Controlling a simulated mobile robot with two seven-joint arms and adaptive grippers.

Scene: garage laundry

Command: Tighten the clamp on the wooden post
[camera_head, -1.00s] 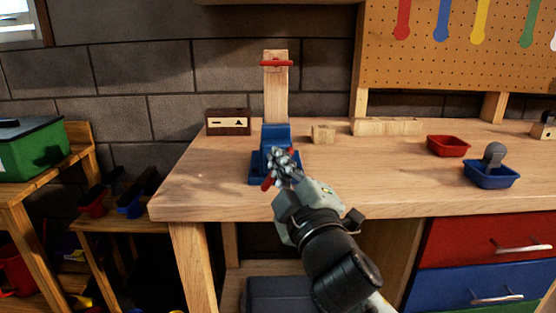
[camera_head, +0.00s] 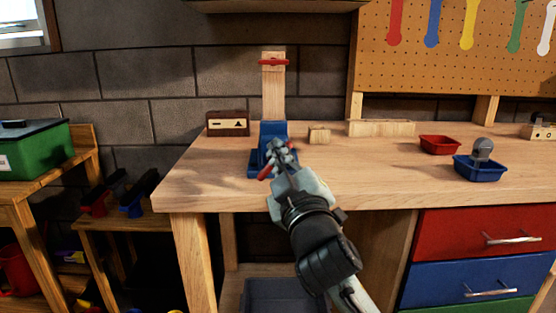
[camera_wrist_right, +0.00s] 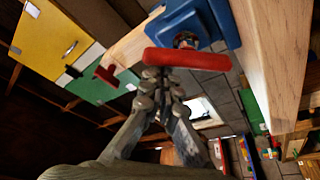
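The wooden post (camera_head: 273,95) stands upright at the back of the bench, with a red bar handle (camera_head: 273,62) near its top. At its foot is a blue clamp body (camera_head: 273,131) with a second red handle (camera_head: 265,172). My right gripper (camera_head: 277,154) is in front of the blue body at this lower handle. In the right wrist view, the lower handle (camera_wrist_right: 205,60) crosses just beyond the fingertips (camera_wrist_right: 162,73). The fingertips are close together; whether they pinch the handle is unclear. The upper handle (camera_wrist_right: 106,76) shows at left there. My left gripper is not in view.
A brown box (camera_head: 227,123) and small wooden block (camera_head: 319,134) stand beside the post. A red tray (camera_head: 440,145) and blue tray (camera_head: 480,170) sit at right. The bench top (camera_head: 380,180) is clear around the arm. A green bin (camera_head: 38,150) is at left.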

